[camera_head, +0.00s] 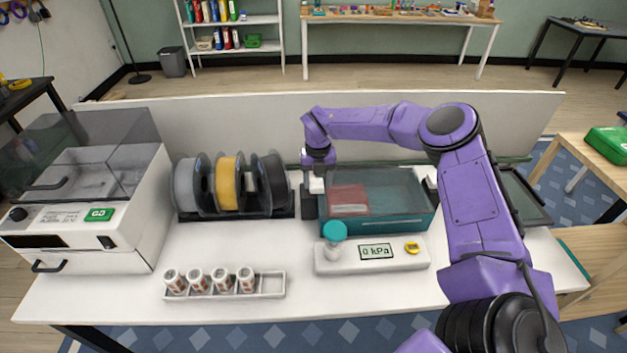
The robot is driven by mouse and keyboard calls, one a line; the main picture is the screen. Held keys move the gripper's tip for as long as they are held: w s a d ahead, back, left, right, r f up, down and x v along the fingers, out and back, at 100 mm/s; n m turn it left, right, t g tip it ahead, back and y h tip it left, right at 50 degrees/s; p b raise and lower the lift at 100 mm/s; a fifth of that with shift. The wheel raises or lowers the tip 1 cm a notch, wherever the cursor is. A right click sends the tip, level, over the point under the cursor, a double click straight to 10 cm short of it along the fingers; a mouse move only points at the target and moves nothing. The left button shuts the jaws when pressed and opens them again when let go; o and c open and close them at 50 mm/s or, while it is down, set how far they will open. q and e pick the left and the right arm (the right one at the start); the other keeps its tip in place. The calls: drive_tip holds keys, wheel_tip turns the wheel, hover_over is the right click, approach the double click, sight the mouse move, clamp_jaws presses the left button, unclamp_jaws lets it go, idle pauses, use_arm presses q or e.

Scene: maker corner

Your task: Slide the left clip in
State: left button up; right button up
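A teal box (390,215) with a see-through lid stands on the white table, with a reddish block (348,199) inside. A small white clip (316,185) is at the box's left end, and another white piece (432,177) shows at its right end, partly behind my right arm. My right arm reaches across above the box. My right gripper (316,174) points down at the left end, right at the left clip. Its fingers are small and partly hidden, so I cannot tell whether they touch or grip the clip. My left gripper is out of view.
Filament spools (228,183) stand to the left. A tray (268,288) of several small cylinders lies at the front. A white machine (130,230) fills the far left.

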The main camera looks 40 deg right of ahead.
sight(319, 182)
drive_tip(key=shift+o, duration=0.6)
drive_tip(key=shift+d+f, duration=0.1)
drive_tip(key=shift+d, duration=0.05)
wheel_tip(319, 182, up, 10)
drive_tip(key=b, duration=0.2)
drive_tip(key=shift+r+b, duration=0.25)
drive_tip(key=shift+b, duration=0.05)
